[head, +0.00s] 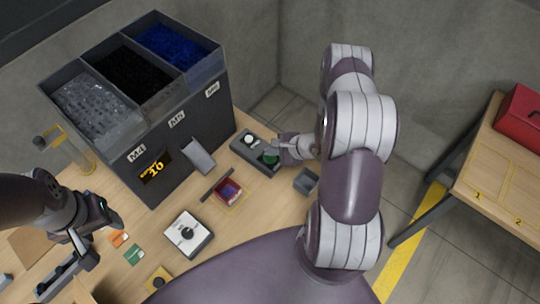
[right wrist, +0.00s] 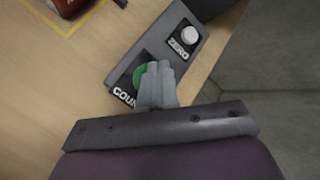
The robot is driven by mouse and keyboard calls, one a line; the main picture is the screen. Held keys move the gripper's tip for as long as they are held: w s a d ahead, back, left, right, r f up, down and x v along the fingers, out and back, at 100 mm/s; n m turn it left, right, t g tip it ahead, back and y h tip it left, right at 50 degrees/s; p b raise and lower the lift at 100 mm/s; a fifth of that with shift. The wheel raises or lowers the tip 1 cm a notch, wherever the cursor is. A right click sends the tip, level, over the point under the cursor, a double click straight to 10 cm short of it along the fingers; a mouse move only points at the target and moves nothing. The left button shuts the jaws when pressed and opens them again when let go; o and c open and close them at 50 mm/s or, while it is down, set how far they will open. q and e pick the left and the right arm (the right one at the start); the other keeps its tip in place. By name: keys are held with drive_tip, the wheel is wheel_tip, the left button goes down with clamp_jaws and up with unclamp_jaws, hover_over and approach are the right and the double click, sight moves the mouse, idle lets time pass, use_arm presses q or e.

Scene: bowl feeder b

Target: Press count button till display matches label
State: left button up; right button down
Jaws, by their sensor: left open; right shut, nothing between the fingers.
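A dark button box (head: 246,142) stands on the table to the right of the feeder. It has a white button (head: 249,139) marked ZERO in the right wrist view (right wrist: 189,35) and a green button (head: 271,157) marked COUNT (right wrist: 140,75). My right gripper (head: 276,147) is shut and empty, its tips over the green button and partly hiding it; I cannot tell whether they touch. The display (head: 156,168) on the feeder front shows yellow digits that look like 10. My left gripper (head: 70,275) is open and empty at the lower left.
The feeder (head: 190,142) has three bins labelled M4, M5 and one hard to read. A chute (head: 198,155), a small red tray (head: 229,191), a white box with a black knob (head: 188,234), and orange and green cards (head: 133,255) are nearby. A red case (head: 520,120) sits on another table.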

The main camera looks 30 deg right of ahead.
sight(272, 158)
drive_tip(key=shift+f, duration=0.1)
drive_tip(key=shift+f, duration=0.35)
drive_tip(key=shift+f+b, duration=0.4)
idle(0.7)
drive_tip(key=shift+r+p, duration=0.85)
wheel_tip(272, 158, up, 5)
drive_tip(key=p, duration=0.5)
idle(0.4)
